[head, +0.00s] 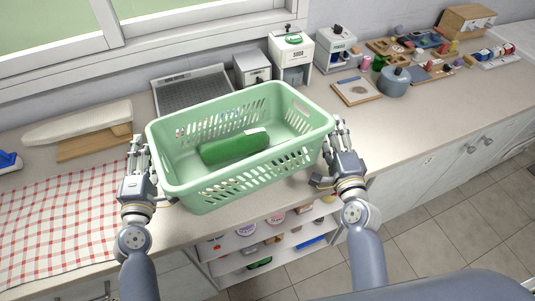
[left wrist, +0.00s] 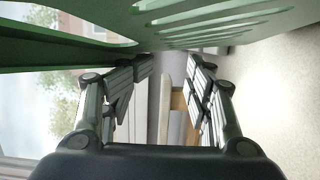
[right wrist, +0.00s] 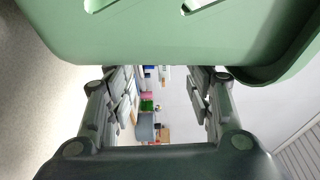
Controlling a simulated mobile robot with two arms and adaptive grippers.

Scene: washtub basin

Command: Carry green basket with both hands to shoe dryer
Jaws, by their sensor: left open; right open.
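The green basket (head: 250,183) sits over the counter near its front edge, with a dark green object (head: 235,148) lying inside. My left gripper (head: 139,152) is open at the basket's left end. In the left wrist view the basket wall (left wrist: 230,22) passes across the top, above the open fingers (left wrist: 165,85). My right gripper (head: 330,155) is open at the right end. In the right wrist view the basket (right wrist: 170,35) lies above the open fingers (right wrist: 160,85). I cannot tell whether any finger touches the basket. I cannot pick out a shoe dryer for certain.
A ribbed grey tray (head: 192,92) and a soda machine (head: 292,55) stand behind the basket. A checked cloth (head: 60,215) and an ironing board (head: 78,124) lie left. A grey pot (head: 394,82) stands right. Bare counter (head: 430,115) shows at right.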

